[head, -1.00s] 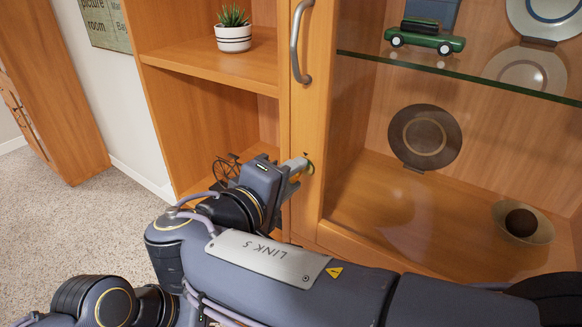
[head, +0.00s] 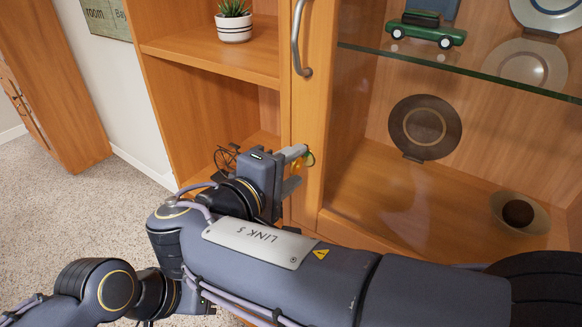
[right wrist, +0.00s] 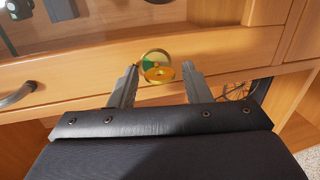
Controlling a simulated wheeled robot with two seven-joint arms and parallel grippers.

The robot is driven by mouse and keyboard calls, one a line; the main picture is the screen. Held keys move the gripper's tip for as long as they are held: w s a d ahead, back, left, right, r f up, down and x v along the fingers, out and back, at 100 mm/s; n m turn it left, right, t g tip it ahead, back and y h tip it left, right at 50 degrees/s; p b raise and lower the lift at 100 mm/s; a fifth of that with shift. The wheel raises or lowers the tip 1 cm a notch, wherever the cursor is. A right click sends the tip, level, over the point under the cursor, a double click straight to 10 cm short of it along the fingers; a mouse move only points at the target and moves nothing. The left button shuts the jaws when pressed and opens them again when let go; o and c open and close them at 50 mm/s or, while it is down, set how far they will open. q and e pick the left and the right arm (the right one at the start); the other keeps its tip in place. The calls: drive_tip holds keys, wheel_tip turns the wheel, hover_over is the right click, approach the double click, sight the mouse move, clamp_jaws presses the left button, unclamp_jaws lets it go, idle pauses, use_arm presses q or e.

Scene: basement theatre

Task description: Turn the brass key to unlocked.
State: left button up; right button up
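The brass key (right wrist: 160,74) sits in a round lock plate (right wrist: 153,58) on the wooden cabinet door frame, and its bow lies roughly flat across the right wrist view. A green patch shows on the plate, left of the key. In the head view the key (head: 297,165) is partly hidden by my right gripper (head: 295,169). In the right wrist view the gripper (right wrist: 158,82) is open, with one finger on each side of the key and a visible gap to both. My left gripper is not in view.
The door has a curved metal handle (head: 300,40) above the lock. Behind its glass stand a green toy car (head: 428,33), plates and a bowl (head: 518,213). Left of it are open shelves with a potted plant (head: 234,23) and a small bicycle model (head: 226,158).

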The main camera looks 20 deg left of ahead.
drive_tip(key=shift+o, duration=0.4)
drive_tip(key=shift+s+a, duration=0.15)
drive_tip(key=shift+s, duration=0.2)
drive_tip(key=b+v, duration=0.1)
drive_tip(key=v, duration=0.6)
